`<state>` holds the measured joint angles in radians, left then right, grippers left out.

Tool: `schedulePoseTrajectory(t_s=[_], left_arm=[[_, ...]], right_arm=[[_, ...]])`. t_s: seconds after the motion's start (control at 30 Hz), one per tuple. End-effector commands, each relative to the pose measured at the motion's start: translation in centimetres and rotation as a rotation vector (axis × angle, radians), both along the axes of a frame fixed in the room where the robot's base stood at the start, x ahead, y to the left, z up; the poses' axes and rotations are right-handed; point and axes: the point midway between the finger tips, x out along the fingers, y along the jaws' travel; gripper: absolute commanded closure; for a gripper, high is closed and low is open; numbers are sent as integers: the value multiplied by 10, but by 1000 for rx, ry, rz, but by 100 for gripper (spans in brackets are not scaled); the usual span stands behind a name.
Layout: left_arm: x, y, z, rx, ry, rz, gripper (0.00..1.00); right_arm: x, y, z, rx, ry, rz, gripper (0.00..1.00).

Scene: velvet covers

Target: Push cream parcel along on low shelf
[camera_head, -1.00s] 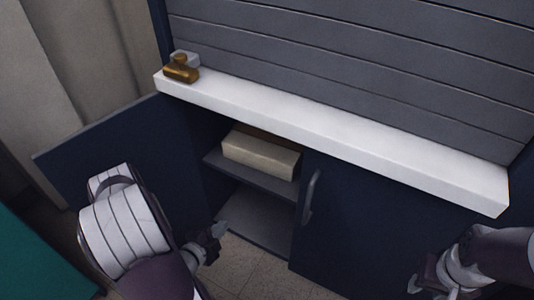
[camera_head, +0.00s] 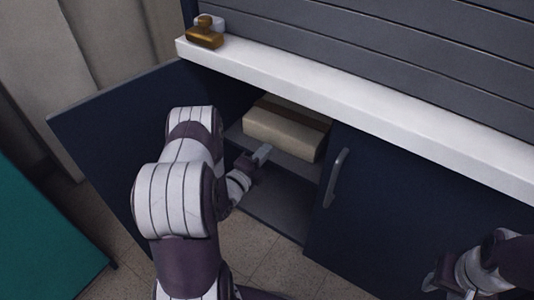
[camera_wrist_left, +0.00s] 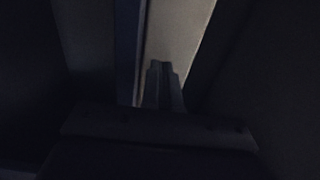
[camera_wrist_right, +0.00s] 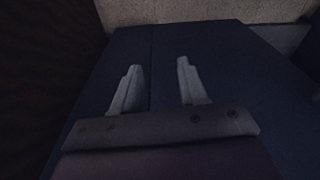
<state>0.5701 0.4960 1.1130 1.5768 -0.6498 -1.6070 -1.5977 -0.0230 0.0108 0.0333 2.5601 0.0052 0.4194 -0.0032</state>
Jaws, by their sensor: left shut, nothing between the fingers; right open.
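The cream parcel (camera_head: 282,133) is a long box lying on the low shelf (camera_head: 296,168) inside the open left half of the dark blue cabinet. My left gripper (camera_head: 262,153) is shut and empty, at the cabinet opening, in front of and just below the parcel's left part; I cannot tell whether it touches. In the left wrist view its closed fingers (camera_wrist_left: 163,75) point at a pale surface, and the rest is dark. My right gripper (camera_head: 436,277) is low at the right before the closed door; in the right wrist view its fingers (camera_wrist_right: 158,80) are apart and empty.
The left cabinet door (camera_head: 115,125) stands open beside my left arm. The right door (camera_head: 385,205) is closed, with a grey handle (camera_head: 336,178). A white ledge (camera_head: 330,90) runs above, with a brass stamp-like object (camera_head: 205,36) on it. A teal surface (camera_head: 40,235) is at lower left.

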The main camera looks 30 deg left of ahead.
Motion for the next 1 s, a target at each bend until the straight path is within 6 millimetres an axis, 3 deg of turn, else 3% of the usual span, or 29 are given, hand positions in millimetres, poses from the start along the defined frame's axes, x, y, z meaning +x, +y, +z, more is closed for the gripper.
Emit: schedulePoseTrajectory(t_s=[0.2, 0.57, 0.83, 1.0], left_arm=[[15, -1, 0, 1, -1, 1, 100], [18, -1, 0, 0, 1, 1, 100], [51, -4, -1, 1, 1, -1, 100], [53, -4, 0, 0, 1, 1, 100]], right_arm=[[0, 0, -8, 0, 0, 0, 57], [0, 0, -8, 0, 0, 0, 57], [0, 0, -16, 0, 0, 0, 57], [0, 0, -15, 0, 0, 0, 57]])
